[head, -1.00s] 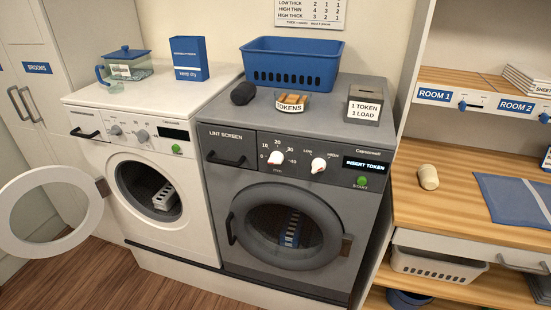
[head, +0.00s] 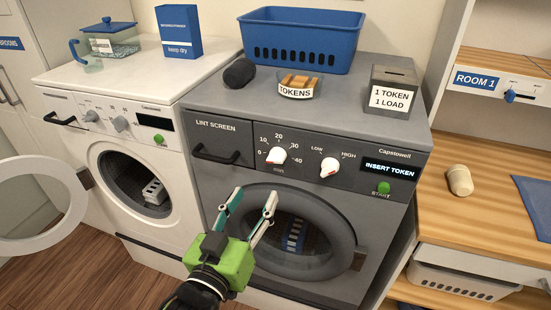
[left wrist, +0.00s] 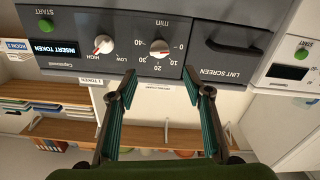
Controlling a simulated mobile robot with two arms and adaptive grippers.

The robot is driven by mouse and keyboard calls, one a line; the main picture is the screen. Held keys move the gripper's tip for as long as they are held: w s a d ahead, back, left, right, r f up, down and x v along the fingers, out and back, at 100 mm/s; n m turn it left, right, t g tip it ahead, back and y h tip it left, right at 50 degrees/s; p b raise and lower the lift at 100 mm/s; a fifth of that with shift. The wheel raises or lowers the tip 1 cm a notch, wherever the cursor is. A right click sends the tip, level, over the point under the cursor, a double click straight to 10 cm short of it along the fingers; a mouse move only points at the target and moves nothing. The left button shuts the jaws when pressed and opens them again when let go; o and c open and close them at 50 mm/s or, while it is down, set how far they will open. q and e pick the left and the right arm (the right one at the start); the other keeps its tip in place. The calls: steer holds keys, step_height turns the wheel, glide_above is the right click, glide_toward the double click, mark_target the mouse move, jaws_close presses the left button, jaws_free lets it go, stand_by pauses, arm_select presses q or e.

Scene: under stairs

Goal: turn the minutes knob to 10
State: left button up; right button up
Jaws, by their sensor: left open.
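The minutes knob (head: 277,155) is a white knob with a red mark, on the grey dryer's (head: 225,178) front panel. Its scale runs from 0 to 40; I cannot tell exactly which value it points at. In the left wrist view the knob (left wrist: 159,47) appears upside down, just beyond my fingertips and between them. My left gripper (head: 253,200) is open and empty, in front of the dryer, with its fingers pointing up toward the panel below the knob. It also shows in the left wrist view (left wrist: 159,80). My right gripper is not in view.
A second knob (head: 330,168), marked LOW to HIGH, sits right of the minutes knob. The lint screen handle (head: 214,154) juts out to its left. The green start button (head: 383,188) is farther right. The dryer's round door (head: 300,243) lies below. The white washer's door (head: 35,212) stands open.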

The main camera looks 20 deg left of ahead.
mark_target(274, 163)
arm_select(q)
steer(key=w, duration=1.3)
steer(key=shift+w+d, duration=0.2)
steer(key=shift+d, duration=0.05)
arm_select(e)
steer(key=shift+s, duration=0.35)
arm_select(q)
steer(key=c, duration=1.1)
